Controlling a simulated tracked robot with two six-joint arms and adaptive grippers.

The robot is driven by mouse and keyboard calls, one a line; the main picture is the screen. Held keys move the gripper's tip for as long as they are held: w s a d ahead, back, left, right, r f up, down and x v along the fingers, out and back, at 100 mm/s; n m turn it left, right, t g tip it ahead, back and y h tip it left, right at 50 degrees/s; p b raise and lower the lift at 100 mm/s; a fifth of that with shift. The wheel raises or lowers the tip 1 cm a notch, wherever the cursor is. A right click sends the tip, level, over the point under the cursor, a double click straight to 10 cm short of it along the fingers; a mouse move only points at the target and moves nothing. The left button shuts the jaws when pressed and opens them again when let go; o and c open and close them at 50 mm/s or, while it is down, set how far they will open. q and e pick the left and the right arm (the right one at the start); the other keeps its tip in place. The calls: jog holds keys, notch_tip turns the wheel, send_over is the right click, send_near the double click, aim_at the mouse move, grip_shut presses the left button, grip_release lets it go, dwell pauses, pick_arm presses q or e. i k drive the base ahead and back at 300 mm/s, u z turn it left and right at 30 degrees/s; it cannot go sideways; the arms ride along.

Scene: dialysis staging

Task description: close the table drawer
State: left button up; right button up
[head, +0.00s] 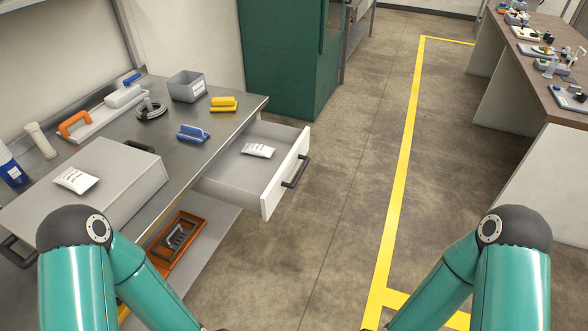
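The table drawer (286,174) is pulled out from the steel table (217,123) on the left. Its white front carries a dark bar handle (296,171), facing right toward the open floor. A white labelled packet (258,150) lies inside on the drawer floor. My two teal arms come in at the lower left and lower right. Both reach down out of the bottom edge of the head view, so neither gripper shows. Neither visible arm part touches the drawer.
On the table are a grey bin (187,86), yellow clamp-like item (223,104), blue item (193,134) and grey box (90,186). An orange tray (177,241) is on the lower shelf. A green cabinet (284,60) stands behind. Floor right of the drawer is clear.

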aim_at(257, 185)
jog(key=i, duration=0.85)
jog(key=z, duration=0.15)
jog(key=k, duration=1)
jog(key=u, duration=0.6)
jog(key=i, duration=1)
jog(key=z, duration=0.05)
